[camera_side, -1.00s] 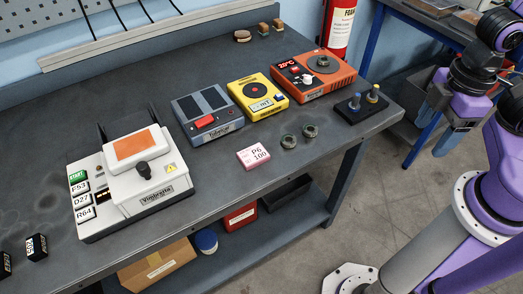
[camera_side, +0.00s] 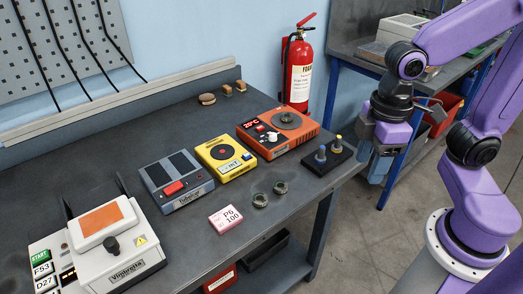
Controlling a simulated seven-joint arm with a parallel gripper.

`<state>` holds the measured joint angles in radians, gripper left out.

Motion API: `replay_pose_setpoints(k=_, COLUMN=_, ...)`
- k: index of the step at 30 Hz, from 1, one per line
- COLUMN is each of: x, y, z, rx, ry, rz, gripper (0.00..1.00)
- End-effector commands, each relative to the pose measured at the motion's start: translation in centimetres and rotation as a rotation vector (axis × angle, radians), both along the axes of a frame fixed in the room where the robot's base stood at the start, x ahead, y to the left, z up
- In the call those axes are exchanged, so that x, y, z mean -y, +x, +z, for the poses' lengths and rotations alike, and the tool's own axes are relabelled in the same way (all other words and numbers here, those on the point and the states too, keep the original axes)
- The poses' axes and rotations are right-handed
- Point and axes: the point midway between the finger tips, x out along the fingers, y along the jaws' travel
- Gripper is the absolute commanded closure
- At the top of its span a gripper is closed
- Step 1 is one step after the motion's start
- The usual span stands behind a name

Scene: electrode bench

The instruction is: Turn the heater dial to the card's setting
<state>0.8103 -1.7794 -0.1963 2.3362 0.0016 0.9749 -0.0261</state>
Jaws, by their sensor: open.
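The orange heater (camera_side: 301,132) sits at the back right of the bench, with a round grey plate (camera_side: 287,119) on top. Its small display (camera_side: 251,125) reads 20°C. The white dial (camera_side: 272,136) is on its top, at the front left. A pink card (camera_side: 225,219) lies flat on the bench in front and reads "P6 100". My gripper (camera_side: 378,176) is right of the bench edge, pointing down, open and apart from the heater. Nothing shows between its fingers.
A black block with two posts (camera_side: 328,157) stands between the heater and my gripper. Two small rings (camera_side: 270,194) lie in front. A yellow device (camera_side: 227,158), a grey device (camera_side: 175,182) and a white machine (camera_side: 117,247) line the left. A fire extinguisher (camera_side: 299,70) stands behind.

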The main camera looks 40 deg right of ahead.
Motion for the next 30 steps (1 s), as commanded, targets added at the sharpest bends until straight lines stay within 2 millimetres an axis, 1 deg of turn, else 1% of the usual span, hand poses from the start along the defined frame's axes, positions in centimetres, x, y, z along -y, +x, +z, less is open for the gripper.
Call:
replay_pose_setpoints(k=1, x=-0.8, y=1.9, z=0.5, rx=-0.001, ry=-0.002, rz=-0.035, gripper=0.47)
replay_pose_setpoints(k=5, x=-2.1, y=6.3, z=1.7, rx=-0.002, ry=-0.005, rz=-0.116, gripper=0.47)
replay_pose_setpoints(k=6, x=-2.4, y=7.6, z=2.0, rx=-0.004, ry=-0.007, rz=-0.14, gripper=0.47)
replay_pose_setpoints(k=8, x=-2.8, y=9.7, z=2.5, rx=-0.004, ry=-0.007, rz=-0.175, gripper=0.47)
replay_pose_setpoints(k=9, x=-2.9, y=11.1, z=2.7, rx=-0.005, ry=-0.009, rz=-0.2, gripper=0.47)
replay_pose_setpoints(k=13, x=-3.0, y=15.7, z=3.5, rx=-0.008, ry=-0.012, rz=-0.28, gripper=0.47)
replay_pose_setpoints(k=15, x=-2.7, y=18.2, z=3.8, rx=-0.009, ry=-0.012, rz=-0.323, gripper=0.47)
replay_pose_setpoints(k=17, x=-2.4, y=20.2, z=4.1, rx=-0.011, ry=-0.014, rz=-0.36, gripper=0.47)
replay_pose_setpoints(k=21, x=-1.0, y=24.9, z=4.5, rx=-0.015, ry=-0.016, rz=-0.445, gripper=0.47)
replay_pose_setpoints(k=24, x=0.3, y=27.7, z=4.7, rx=-0.016, ry=-0.017, rz=-0.502, gripper=0.47)
replay_pose_setpoints(k=27, x=1.7, y=29.8, z=4.7, rx=-0.019, ry=-0.018, rz=-0.548, gripper=0.47)
replay_pose_setpoints(k=30, x=2.7, y=31.2, z=4.8, rx=-0.021, ry=-0.018, rz=-0.58, gripper=0.47)
